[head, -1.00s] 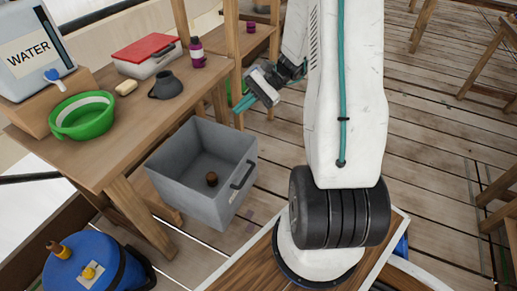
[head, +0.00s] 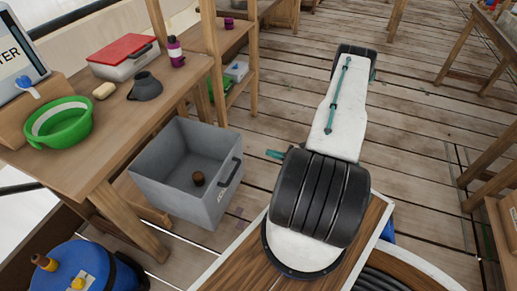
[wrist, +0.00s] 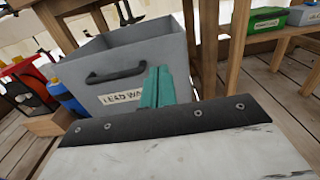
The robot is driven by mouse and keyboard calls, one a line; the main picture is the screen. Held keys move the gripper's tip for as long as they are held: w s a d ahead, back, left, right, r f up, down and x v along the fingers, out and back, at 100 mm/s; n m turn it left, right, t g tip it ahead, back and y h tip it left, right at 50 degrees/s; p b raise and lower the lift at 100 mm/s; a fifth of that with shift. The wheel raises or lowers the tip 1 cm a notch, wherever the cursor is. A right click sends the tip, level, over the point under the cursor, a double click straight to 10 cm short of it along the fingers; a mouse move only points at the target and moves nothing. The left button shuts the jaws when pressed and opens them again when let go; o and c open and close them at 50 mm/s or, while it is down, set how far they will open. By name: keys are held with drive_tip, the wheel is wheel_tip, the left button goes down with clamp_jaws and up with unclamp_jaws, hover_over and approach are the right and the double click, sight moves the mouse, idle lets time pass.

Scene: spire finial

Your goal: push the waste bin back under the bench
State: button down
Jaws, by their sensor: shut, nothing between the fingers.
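The waste bin (head: 165,185) is an open grey box on the deck, sticking out from under the wooden bench (head: 135,125). A small brown lump (head: 198,179) lies inside. Its front has a dark handle (head: 230,172). In the wrist view the bin (wrist: 165,50) shows a label, partly covered, reading "LEAD WA". My gripper (head: 272,154) is low in front of the bin, its teal fingers pointing left at the front face, with a gap in the head view. In the wrist view the fingers (wrist: 157,86) are together and empty, right of the handle; they hide part of the label.
A blue drum (head: 75,272) stands at the lower left. A wooden leg (wrist: 211,45) stands right of the bin.

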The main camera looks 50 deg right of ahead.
sight(237, 143)
drive_tip(key=x, duration=1.3)
drive_tip(key=shift+w, duration=0.1)
